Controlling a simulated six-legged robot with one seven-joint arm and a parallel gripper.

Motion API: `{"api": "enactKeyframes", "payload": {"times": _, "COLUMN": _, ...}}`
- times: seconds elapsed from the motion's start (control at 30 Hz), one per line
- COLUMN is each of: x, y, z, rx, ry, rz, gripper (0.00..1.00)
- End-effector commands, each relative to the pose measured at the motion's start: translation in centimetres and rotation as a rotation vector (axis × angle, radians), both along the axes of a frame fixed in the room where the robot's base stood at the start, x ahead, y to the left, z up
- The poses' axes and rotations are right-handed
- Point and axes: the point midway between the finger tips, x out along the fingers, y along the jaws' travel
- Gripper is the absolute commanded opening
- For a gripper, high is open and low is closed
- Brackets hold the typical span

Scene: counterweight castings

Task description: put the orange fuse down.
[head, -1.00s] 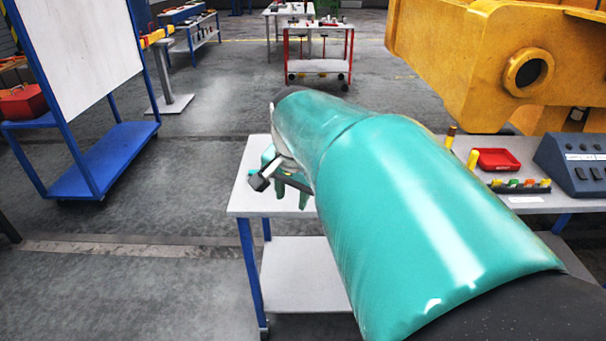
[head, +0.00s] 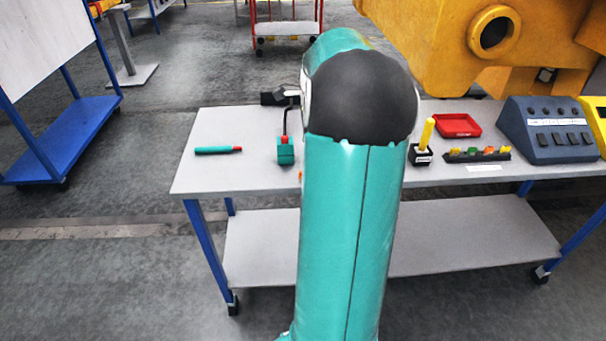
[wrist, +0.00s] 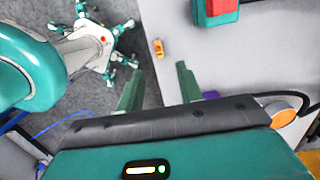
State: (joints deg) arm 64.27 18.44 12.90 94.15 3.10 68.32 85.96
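A small orange fuse (wrist: 158,48) lies on the grey tabletop (wrist: 250,62), close to its edge, in the wrist view. A bit of orange (head: 300,175) shows beside my arm near the table's front edge in the head view; it may be the same fuse. My gripper (wrist: 158,70) is open, its two green fingers wide apart with nothing between them. In the wrist view the fuse appears just beyond the fingertips, in line with the gap and apart from both.
A teal block with a red top (head: 286,152) and a teal stick (head: 218,150) are on the table's left. On the right are a yellow-handled tool in a black holder (head: 422,154), a fuse strip (head: 478,155), a red tray (head: 457,125) and a control box (head: 550,130).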

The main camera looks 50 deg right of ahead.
Motion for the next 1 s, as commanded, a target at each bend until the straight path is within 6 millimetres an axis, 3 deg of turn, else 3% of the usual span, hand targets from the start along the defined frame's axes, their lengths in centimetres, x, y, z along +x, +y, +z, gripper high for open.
{"api": "enactKeyframes", "payload": {"times": 0.2, "x": 0.4, "y": 0.6, "z": -4.3, "rx": 0.001, "ry": 0.001, "rz": 0.001, "gripper": 0.36}}
{"api": "enactKeyframes", "payload": {"times": 0.47, "x": 0.6, "y": 0.6, "z": -6.6, "rx": 0.000, "ry": 0.000, "rz": 0.004, "gripper": 0.36}}
{"api": "enactKeyframes", "payload": {"times": 0.7, "x": 0.4, "y": 0.6, "z": -10.1, "rx": 0.002, "ry": 0.000, "rz": 0.006, "gripper": 0.36}}
{"api": "enactKeyframes", "payload": {"times": 1.0, "x": 0.6, "y": 0.6, "z": -11.3, "rx": -0.002, "ry": -0.002, "rz": 0.007, "gripper": 0.36}}
